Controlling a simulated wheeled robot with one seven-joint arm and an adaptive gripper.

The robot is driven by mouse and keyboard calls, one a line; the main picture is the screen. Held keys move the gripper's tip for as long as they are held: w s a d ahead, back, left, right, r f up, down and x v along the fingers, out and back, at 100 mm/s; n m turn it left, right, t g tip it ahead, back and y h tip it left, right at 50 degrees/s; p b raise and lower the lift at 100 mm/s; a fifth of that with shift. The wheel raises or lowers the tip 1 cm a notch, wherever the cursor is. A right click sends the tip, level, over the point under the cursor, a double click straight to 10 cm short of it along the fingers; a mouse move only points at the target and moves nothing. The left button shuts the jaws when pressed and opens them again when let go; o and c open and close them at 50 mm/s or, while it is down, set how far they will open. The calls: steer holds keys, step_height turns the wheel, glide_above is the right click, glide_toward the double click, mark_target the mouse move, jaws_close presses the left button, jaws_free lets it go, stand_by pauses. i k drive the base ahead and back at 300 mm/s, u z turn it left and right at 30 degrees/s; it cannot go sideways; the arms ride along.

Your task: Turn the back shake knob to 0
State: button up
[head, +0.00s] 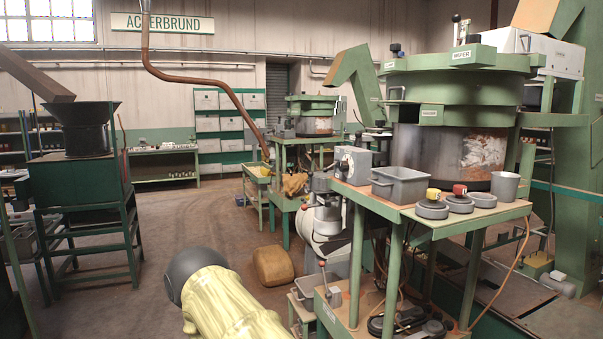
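A light grey control box (352,161) with a round dial (342,166) on its face stands at the left end of the near green bench. The dial's marks are too small to read. A second hopper machine (312,108) stands farther back, with a small grey box (284,128) at its left; I cannot make out a knob on it. I cannot tell which knob is the back shake knob. A pale yellow link with a dark round end, which looks like part of my arm, shows at the bottom left. I cannot make out my gripper.
The near hopper (456,88) rises over the green bench (405,207). A grey bin (399,184), small dishes and a cup (505,185) stand on it. A brown rounded object (273,266) lies on the floor. The floor to the left is open up to a green stand (82,185).

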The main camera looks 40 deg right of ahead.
mark_target(343, 166)
steer(key=u, duration=0.55)
steer(key=i, duration=1.3)
steer(key=z, duration=1.2)
steer(key=i, duration=0.65)
steer(key=z, duration=0.75)
